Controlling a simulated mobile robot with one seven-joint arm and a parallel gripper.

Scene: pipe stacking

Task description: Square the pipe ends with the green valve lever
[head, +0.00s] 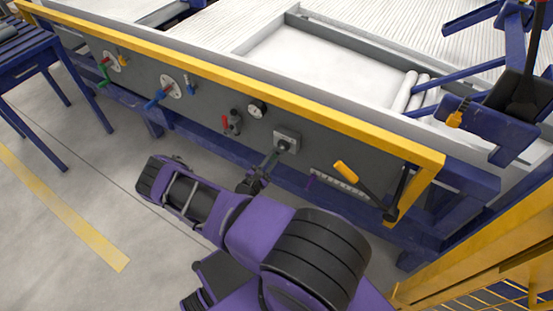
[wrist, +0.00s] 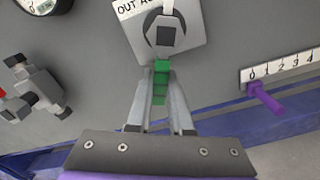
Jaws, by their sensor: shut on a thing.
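A green lever (wrist: 162,66) hangs down from a square plate with a dark knob (wrist: 166,36) in the wrist view. My gripper (wrist: 160,90) is shut on this lever, one grey finger on each side. In the head view my gripper (head: 267,164) is at the grey panel, just below the plate (head: 287,141), and the lever there is mostly hidden. Another green handle (head: 103,75) sits on a round dial at the panel's far left.
A yellow rail (head: 230,80) runs above the panel. Left of my gripper are a red-handled valve (head: 230,122), a gauge (head: 257,108) and a blue handle (head: 158,98). To the right are a scale with a purple pointer (wrist: 264,97) and a yellow-handled lever (head: 345,171).

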